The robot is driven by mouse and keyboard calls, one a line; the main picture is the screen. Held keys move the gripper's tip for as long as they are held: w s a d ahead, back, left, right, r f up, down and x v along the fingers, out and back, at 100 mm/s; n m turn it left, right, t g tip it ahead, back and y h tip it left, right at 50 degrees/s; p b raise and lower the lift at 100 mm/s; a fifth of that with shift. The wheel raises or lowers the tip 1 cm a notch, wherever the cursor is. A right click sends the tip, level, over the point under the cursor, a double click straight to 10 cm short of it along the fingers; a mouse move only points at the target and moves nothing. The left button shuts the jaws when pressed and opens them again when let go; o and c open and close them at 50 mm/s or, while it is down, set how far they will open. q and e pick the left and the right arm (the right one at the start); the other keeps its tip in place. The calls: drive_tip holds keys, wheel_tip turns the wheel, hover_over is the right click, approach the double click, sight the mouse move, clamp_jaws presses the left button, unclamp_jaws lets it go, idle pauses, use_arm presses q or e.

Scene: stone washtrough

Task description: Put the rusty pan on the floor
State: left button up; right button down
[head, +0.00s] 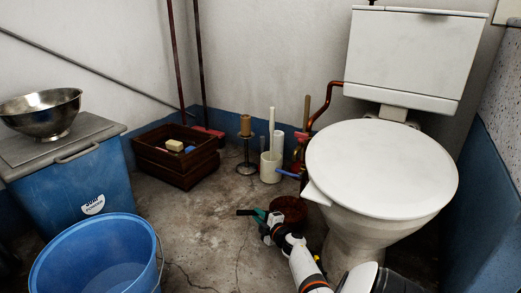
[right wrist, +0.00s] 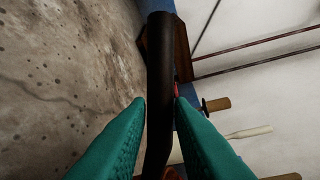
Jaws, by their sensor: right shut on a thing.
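The rusty pan (head: 289,207) is a round, dark reddish-brown thing beside the toilet's base in the head view, partly hidden by my right arm. My right gripper (head: 262,215) is at its left side, low near the floor (head: 205,235). In the right wrist view a dark, curved handle (right wrist: 160,60) runs between the green fingertips of my right gripper (right wrist: 160,108), which are shut on it. I cannot tell whether the pan touches the floor. My left gripper is not in view.
The white toilet (head: 385,170) stands close on the right. A blue bucket (head: 95,260) and a blue bin (head: 75,180) with a metal bowl (head: 40,113) are at left. A wooden crate (head: 178,158), candlestick (head: 247,150) and white holder (head: 270,168) stand behind. The middle floor is clear.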

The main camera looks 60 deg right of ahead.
wheel_tip(320, 180, down, 4)
drive_tip(key=b, duration=0.3)
drive_tip(key=shift+r, duration=0.3)
drive_tip(key=c, duration=1.3)
unclamp_jaws()
